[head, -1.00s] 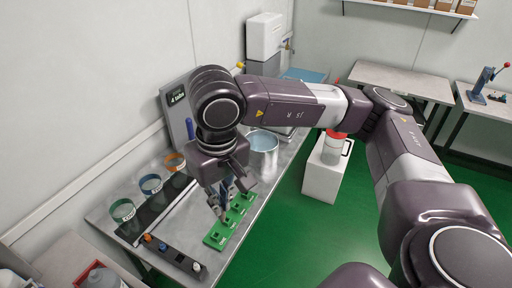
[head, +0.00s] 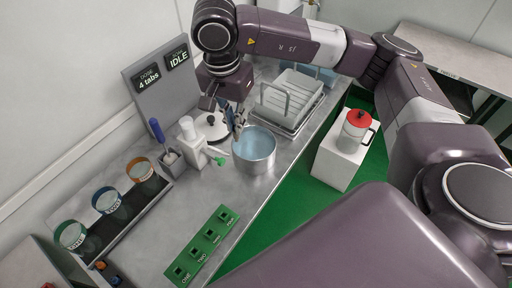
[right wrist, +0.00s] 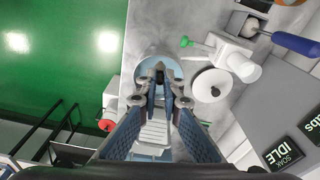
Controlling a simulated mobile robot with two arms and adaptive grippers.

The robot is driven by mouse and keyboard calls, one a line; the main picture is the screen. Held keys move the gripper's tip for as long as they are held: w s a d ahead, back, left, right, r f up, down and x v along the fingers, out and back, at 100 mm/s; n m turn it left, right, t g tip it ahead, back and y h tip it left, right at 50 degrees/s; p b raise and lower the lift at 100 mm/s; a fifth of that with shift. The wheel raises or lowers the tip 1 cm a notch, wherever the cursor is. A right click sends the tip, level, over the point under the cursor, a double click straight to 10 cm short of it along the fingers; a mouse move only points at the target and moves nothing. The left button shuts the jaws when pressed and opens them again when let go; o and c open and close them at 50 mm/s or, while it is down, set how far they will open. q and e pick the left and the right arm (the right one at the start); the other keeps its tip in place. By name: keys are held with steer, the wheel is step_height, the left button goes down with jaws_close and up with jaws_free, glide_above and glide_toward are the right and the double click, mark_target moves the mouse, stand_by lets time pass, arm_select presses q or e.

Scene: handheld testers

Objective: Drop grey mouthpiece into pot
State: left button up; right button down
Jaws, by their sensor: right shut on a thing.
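My right gripper (head: 238,127) hangs over the left rim of the round metal pot (head: 262,168), which has a pale blue inside. In the right wrist view the fingers (right wrist: 161,84) point down at the pot (right wrist: 146,62). They are shut on a small dark grey piece, the mouthpiece (right wrist: 160,70), which shows between the fingertips against the pot's opening. In the head view the mouthpiece is too small and covered to make out. My left gripper is in neither view.
A white dispenser with a green tip (head: 194,146) and a round lid (head: 212,128) stand left of the pot. A dish rack (head: 288,100) is behind it. A green slotted board (head: 207,243) lies in front. Several labelled cups (head: 107,203) stand at left.

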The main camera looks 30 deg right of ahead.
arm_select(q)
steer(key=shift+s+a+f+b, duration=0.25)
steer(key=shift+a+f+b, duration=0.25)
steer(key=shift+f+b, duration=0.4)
arm_select(e)
steer(key=w+d+f+m+g, duration=0.1)
steer(key=d+f+m, duration=0.4)
steer(key=m, duration=0.6)
steer(key=w+d+f+m+g, duration=0.1)
steer(key=w+d+f+m, duration=0.2)
steer(key=f+m, duration=0.6)
steer(key=shift+w+d+f+m+y, duration=0.2)
steer(key=shift+w+d+m+y, duration=0.2)
steer(key=shift+d+m, duration=0.65)
steer(key=c, duration=2)
jaws_free()
steer(key=r, duration=0.4)
steer(key=w+r, duration=0.1)
steer(key=r, duration=0.7)
steer(key=shift+w+a, duration=0.15)
steer(key=shift+w, duration=0.05)
